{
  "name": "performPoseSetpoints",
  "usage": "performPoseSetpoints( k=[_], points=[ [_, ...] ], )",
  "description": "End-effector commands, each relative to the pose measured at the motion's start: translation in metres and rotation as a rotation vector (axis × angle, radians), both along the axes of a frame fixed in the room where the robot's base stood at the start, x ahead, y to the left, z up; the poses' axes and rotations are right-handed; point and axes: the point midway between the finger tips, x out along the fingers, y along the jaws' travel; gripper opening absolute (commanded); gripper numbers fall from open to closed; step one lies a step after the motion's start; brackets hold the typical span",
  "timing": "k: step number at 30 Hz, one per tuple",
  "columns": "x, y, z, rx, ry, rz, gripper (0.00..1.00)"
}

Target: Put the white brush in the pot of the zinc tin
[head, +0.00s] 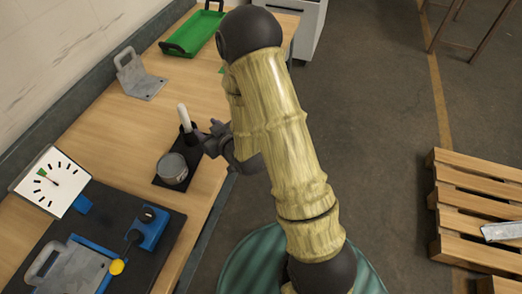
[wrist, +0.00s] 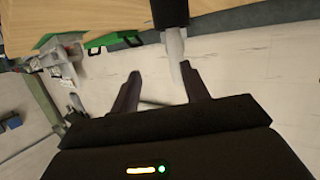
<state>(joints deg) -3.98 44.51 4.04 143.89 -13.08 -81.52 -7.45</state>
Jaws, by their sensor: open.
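The white brush (head: 183,113) stands upright, its lower end inside a small dark pot (head: 189,134). The zinc tin (head: 172,170), a round grey tin, stands just in front of that pot on the same black mat (head: 161,182). My gripper (head: 205,138) is just right of the pot, jaws open and holding nothing. The wrist view is upside down: the dark pot (wrist: 169,12) is at the top and the white brush (wrist: 175,45) points down from it to beside the right finger. My gripper's open fingers (wrist: 159,68) show there. Whether a finger touches the brush cannot be told.
A grey bracket (head: 139,78) and a green tray (head: 193,34) lie farther back on the wooden bench. A white dial (head: 51,181) and a blue fixture (head: 150,229) are at the front left. A wooden pallet (head: 475,215) is on the floor at right.

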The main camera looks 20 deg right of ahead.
Motion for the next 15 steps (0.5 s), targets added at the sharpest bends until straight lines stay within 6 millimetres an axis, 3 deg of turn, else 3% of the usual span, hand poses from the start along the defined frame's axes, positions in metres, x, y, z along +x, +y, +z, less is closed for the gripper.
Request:
performPoseSetpoints(
  k=[8,15],
  points=[
    [-0.014,-0.037,0.011,-0.118,0.273,-0.091,0.45],
    [-0.052,-0.071,0.025,-0.173,0.526,-0.192,0.45]
  ],
)
